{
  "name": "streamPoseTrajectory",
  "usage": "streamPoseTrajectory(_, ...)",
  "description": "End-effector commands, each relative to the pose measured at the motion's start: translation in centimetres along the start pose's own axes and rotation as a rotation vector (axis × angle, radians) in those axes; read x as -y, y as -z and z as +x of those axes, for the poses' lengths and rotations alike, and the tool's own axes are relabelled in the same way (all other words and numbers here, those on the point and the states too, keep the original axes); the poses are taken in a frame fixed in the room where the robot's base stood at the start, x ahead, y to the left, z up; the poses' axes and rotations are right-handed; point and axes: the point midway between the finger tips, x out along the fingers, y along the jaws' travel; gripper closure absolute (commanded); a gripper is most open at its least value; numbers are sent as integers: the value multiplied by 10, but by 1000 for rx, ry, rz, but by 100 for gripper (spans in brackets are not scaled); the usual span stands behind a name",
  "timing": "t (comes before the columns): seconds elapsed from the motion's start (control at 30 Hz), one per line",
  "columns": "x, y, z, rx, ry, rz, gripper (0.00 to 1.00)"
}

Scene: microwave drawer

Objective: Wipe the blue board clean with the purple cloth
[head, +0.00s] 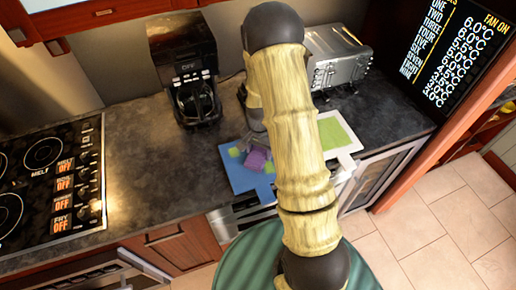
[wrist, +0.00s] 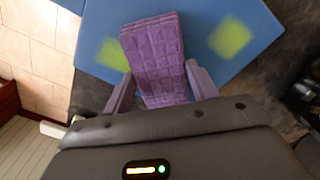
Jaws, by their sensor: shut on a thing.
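The blue board (head: 240,178) lies on the dark counter, partly hidden behind my arm in the head view. It also shows in the wrist view (wrist: 195,18). It bears a yellow-green smear at left (wrist: 112,53) and another at right (wrist: 229,38). The purple cloth (wrist: 152,50), a folded, quilted block, is between my gripper's (wrist: 161,90) two fingers, which are shut on it. In the head view the cloth (head: 257,160) is over the board, between the smears. I cannot tell whether it touches the board.
A white-edged board with a green surface (head: 334,133) lies right of my arm. A coffee maker (head: 185,65) and a silver toaster (head: 338,60) stand behind. A stove (head: 50,180) is at left. Bare counter (head: 150,160) lies between stove and blue board.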

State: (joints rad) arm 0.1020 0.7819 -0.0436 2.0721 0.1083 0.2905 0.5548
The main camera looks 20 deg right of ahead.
Motion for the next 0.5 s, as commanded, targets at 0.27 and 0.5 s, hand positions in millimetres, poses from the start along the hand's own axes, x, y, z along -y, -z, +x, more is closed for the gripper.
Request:
streamPoseTrajectory(0.27,-9,-9,0,1,0,1,71)
streamPoseTrajectory(0.5,-9,-9,0,0,0,0,71)
